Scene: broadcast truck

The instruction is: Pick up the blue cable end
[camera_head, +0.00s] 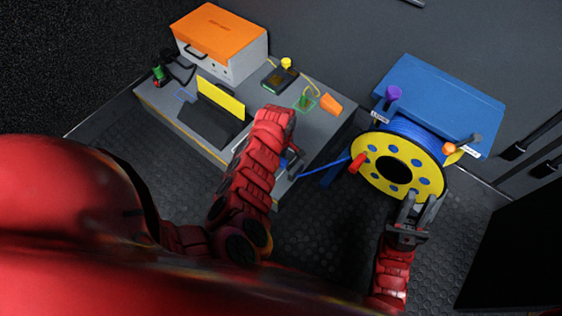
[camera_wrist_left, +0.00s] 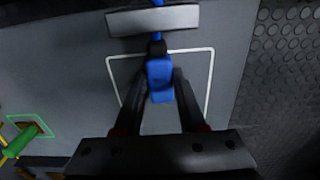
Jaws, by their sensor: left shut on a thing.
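The blue cable end (camera_wrist_left: 160,80), a blue plug with a black collar, is between the fingers of my left gripper (camera_wrist_left: 160,70), which is shut on it. It is over a white outlined square on the grey table. In the head view my left gripper (camera_head: 291,158) is at the table's front edge, partly hidden by its own arm. The blue cable (camera_head: 325,168) runs from there to the yellow reel (camera_head: 372,180). My right gripper (camera_head: 415,210) is open and seems empty at the reel's lower edge; whether it touches the reel is unclear.
A grey bar (camera_wrist_left: 153,20) lies across the cable just beyond the plug. The table (camera_head: 318,125) also holds an orange-topped case (camera_head: 220,40), a laptop (camera_head: 212,118) and small parts. A blue case (camera_head: 440,95) stands behind the reel. Dark studded floor (camera_head: 320,230) is open in front.

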